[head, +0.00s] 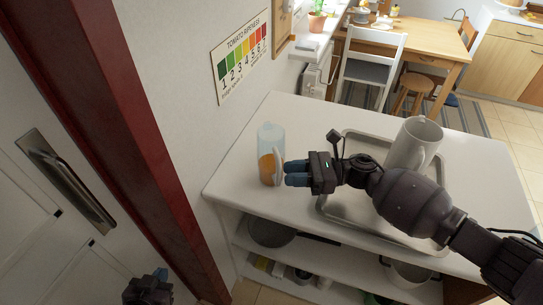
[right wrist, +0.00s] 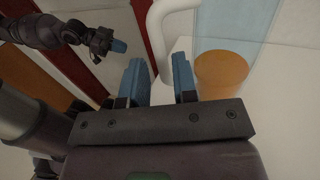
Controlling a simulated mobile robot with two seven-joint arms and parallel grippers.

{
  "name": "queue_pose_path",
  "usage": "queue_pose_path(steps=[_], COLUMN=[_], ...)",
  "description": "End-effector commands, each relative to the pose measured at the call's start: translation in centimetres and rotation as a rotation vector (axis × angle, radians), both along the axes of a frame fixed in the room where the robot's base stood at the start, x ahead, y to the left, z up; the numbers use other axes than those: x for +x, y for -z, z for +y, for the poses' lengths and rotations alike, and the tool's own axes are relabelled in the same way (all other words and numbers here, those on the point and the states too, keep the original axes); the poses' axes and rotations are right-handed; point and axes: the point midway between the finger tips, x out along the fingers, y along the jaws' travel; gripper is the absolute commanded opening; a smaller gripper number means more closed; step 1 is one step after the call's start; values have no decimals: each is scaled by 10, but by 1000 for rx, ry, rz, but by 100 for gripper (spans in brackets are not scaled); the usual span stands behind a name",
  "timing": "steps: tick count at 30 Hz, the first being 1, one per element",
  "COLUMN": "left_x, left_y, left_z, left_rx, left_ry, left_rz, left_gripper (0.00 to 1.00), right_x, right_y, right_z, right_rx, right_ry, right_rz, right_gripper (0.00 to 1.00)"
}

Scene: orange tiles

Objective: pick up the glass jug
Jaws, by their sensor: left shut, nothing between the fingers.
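The glass jug (head: 265,140) stands upright on the white counter. It is clear above, with orange contents below, and its pale handle faces right towards my right gripper. My right gripper (head: 287,173) is close beside the handle side, fingers pointing at the jug. In the right wrist view the fingers (right wrist: 159,82) are apart, and the white handle (right wrist: 163,50) shows in the gap between their tips; contact is not visible. The jug body (right wrist: 233,25) is to the right there. My left gripper (head: 160,273) is low at the bottom left, shut and empty, away from the jug.
A shelf below holds a pan (head: 270,232) and other items. The wall and red door frame (head: 125,120) bound the left.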

Motion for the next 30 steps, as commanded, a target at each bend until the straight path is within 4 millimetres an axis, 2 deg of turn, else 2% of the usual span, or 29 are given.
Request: queue_pose_path(steps=[5, 15, 22, 23, 28, 30], left_x=[4, 3, 0, 0, -1, -1], left_y=[-5, -14, -11, -11, -10, -10], left_z=[-1, 0, 0, 0, 0, 0], left_rx=[0, -1, -1, -1, -1, -1], left_ry=[2, 1, -1, -1, -1, -1], left_rz=[-9, -6, 1, 2, 3, 3], left_gripper=[0, 0, 0, 0, 0, 0], right_x=[0, -4, -4, -4, -4, -4], right_y=[0, 0, 1, 1, 1, 1], right_z=[10, 53, 55, 55, 55, 55], right_rx=[0, 0, -1, -1, -1, -1], right_ry=[1, 1, 2, 2, 2, 2], right_rz=[1, 1, 1, 1, 1, 1], right_gripper=[27, 27, 27, 25, 0, 0])
